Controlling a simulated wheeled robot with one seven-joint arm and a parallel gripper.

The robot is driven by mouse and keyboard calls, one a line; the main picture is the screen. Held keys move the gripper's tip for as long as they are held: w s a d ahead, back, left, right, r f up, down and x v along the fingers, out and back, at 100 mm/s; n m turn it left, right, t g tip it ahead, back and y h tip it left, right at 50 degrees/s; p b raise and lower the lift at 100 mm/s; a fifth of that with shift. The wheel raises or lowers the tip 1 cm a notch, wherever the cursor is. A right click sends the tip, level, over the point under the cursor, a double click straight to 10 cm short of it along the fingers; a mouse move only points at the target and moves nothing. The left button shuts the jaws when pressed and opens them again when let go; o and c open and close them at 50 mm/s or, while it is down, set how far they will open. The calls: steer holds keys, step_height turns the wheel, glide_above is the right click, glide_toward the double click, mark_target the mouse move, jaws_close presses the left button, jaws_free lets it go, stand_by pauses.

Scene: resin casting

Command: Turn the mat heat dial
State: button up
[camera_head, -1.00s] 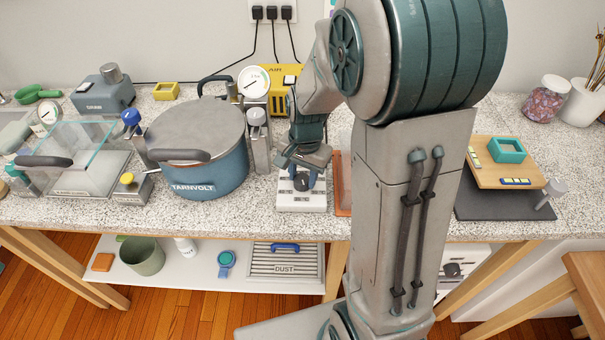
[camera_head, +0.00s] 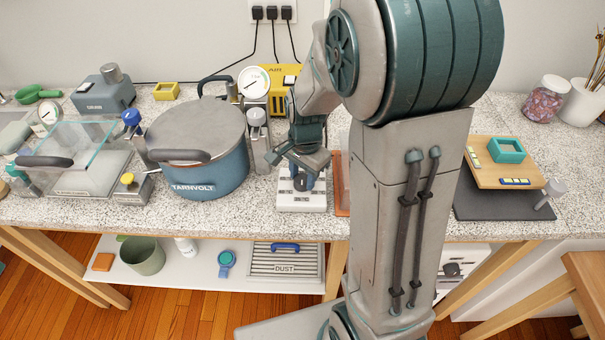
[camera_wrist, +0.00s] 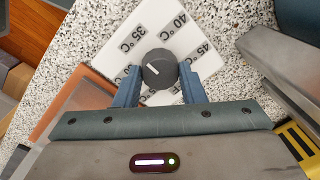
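The mat heat dial (camera_wrist: 159,69) is a dark grey round knob with a pale pointer line, on a white plate (camera_wrist: 150,30) printed with temperatures such as 35, 40 and 45 °C. In the wrist view the pointer line aims left and slightly up; the plate's lower part is partly hidden. My gripper (camera_wrist: 160,70) has a blue finger on each side of the knob, close against it, and looks shut on it. In the head view my gripper (camera_head: 302,178) is over the white dial box (camera_head: 302,203) at the bench's front.
A blue pressure pot (camera_head: 205,175) and a gauge post stand left of the box. An orange-brown slab (camera_head: 342,200) lies close on its right. A yellow unit (camera_head: 278,76) is behind. A dark mat (camera_head: 480,208) with a wooden board lies farther right.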

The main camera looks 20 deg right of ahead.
mark_target(305, 181)
steer(key=o, duration=0.4)
steer(key=r, duration=1.4)
steer(key=shift+s+d, duration=0.15)
steer(key=shift+s, duration=0.15)
